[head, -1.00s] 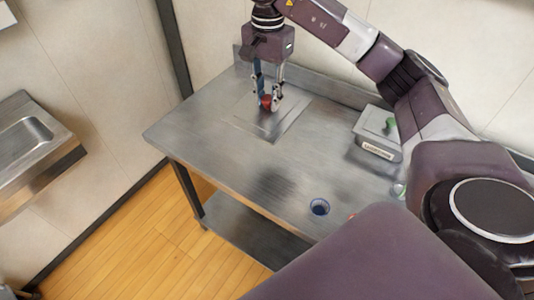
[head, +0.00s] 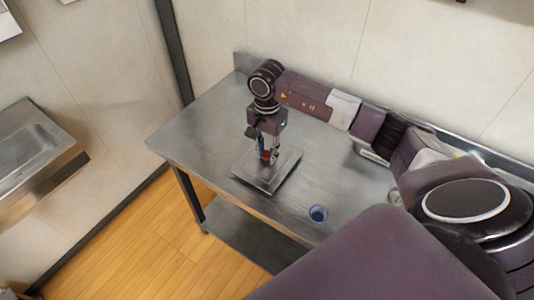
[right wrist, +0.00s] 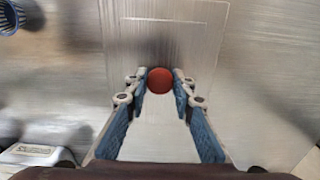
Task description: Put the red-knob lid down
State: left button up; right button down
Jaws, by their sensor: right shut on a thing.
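The flat metal lid (head: 283,174) has a red knob (head: 265,155). My right gripper (head: 267,156) is shut on the knob from above. In the right wrist view the blue-padded fingers (right wrist: 160,88) close on both sides of the round red knob (right wrist: 160,80), with the rectangular lid plate (right wrist: 175,42) under them. The lid looks roughly level over the steel table (head: 215,122). I cannot tell whether it touches the tabletop. My left gripper is not in view.
A blue cup (head: 318,214) stands near the table's front edge, right of the lid. A grey labelled container (head: 366,152) is mostly hidden behind my right arm; its label shows in the right wrist view (right wrist: 38,153). The tabletop left of the lid is clear.

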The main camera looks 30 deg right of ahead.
aim_at(267, 154)
jog(key=shift+f, duration=0.8)
jog(key=c, duration=1.7)
grip_release()
jog(key=shift+o, duration=0.2)
jog(key=shift+w+r, duration=0.1)
jog(key=shift+r, duration=0.35)
notch_tip(267, 154, up, 11)
jog(key=b, duration=0.3)
jog(key=shift+r, duration=0.2)
jog(key=shift+f, duration=0.1)
